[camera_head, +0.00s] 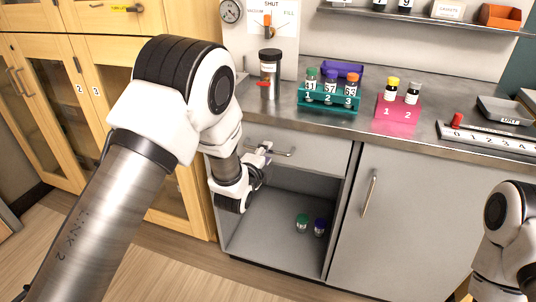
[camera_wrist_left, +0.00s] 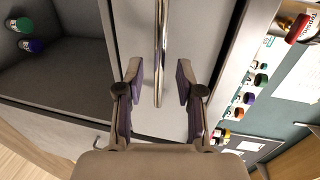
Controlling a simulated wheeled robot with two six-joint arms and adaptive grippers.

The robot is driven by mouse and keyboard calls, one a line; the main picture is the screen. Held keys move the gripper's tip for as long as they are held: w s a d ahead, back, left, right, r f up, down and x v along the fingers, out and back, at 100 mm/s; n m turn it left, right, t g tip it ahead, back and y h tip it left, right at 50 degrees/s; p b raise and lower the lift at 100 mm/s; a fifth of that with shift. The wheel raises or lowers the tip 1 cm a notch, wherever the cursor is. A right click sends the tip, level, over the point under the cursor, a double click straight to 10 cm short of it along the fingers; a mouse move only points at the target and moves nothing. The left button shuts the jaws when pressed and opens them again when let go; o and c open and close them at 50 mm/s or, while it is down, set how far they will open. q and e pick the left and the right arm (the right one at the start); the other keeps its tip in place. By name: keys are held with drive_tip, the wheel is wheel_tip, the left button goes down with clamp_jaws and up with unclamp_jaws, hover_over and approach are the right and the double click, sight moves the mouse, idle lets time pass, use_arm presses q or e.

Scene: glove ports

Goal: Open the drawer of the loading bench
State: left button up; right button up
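The loading bench's drawer (camera_head: 325,153) has a grey front just under the worktop and looks shut. Its bar handle (camera_head: 284,153) runs across the front; in the left wrist view the shiny handle (camera_wrist_left: 161,30) runs between the fingers. My left gripper (camera_head: 262,158) is at the handle's left part, partly hidden by its own wrist. In the wrist view my left gripper (camera_wrist_left: 159,78) is open, one finger on each side of the handle, with gaps visible. Part of my right arm shows at the lower right of the head view; its gripper is out of view.
Below the drawer is an open compartment (camera_head: 265,240) with a green-capped vial (camera_head: 301,223) and a blue-capped vial (camera_head: 319,228). A cupboard door (camera_head: 385,215) with a vertical handle stands to the right. The worktop holds a teal rack (camera_head: 328,101) and a pink block (camera_head: 397,113) with vials.

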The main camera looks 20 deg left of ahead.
use_arm(q)
drive_tip(key=shift+x, duration=1.3)
clamp_jaws()
use_arm(e)
drive_tip(key=shift+s, duration=0.1)
